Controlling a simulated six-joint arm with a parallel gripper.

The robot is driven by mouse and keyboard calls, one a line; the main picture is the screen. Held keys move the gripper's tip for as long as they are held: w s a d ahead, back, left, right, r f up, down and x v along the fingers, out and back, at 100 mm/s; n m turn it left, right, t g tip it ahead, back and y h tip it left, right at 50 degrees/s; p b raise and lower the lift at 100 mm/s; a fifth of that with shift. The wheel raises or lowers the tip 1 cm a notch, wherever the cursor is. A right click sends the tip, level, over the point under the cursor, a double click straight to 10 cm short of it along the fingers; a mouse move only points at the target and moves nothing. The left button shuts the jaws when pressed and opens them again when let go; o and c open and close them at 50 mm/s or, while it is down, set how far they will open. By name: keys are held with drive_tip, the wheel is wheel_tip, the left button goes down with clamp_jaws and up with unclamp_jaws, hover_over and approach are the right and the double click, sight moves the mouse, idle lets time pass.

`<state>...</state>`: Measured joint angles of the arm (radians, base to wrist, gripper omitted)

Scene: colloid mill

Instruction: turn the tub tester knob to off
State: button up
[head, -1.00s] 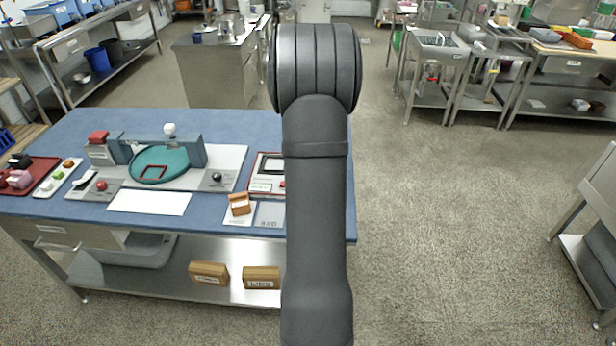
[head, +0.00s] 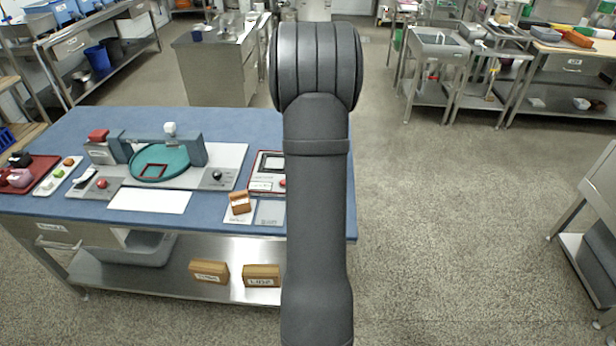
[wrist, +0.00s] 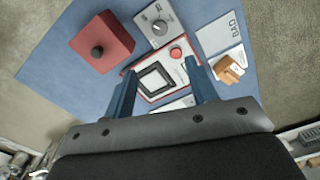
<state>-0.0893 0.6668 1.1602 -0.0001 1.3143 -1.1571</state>
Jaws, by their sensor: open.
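The tub tester (wrist: 189,91) is a white panel with a red border, a black square frame and a red button (wrist: 176,53). A grey plate with a dark round knob (wrist: 158,27) and small labels adjoins its far end in the wrist view. The labels are too small to read, so the knob's setting cannot be told. My gripper (wrist: 160,66) is open and empty, its two blue fingers on either side of the tester panel in view, short of the knob. In the head view part of the tester (head: 267,171) shows; my arm hides the knob and gripper.
A wooden block (wrist: 228,69) sits by a card marked BAD (wrist: 221,32) on the right. A teal disc station (head: 178,160) and red tray (head: 40,172) stand farther left on the blue table.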

drive_tip(key=shift+n, duration=0.4)
wheel_tip(320, 180, down, 17)
drive_tip(key=shift+f, duration=0.2)
drive_tip(key=shift+c, duration=0.4)
drive_tip(key=c, duration=0.9)
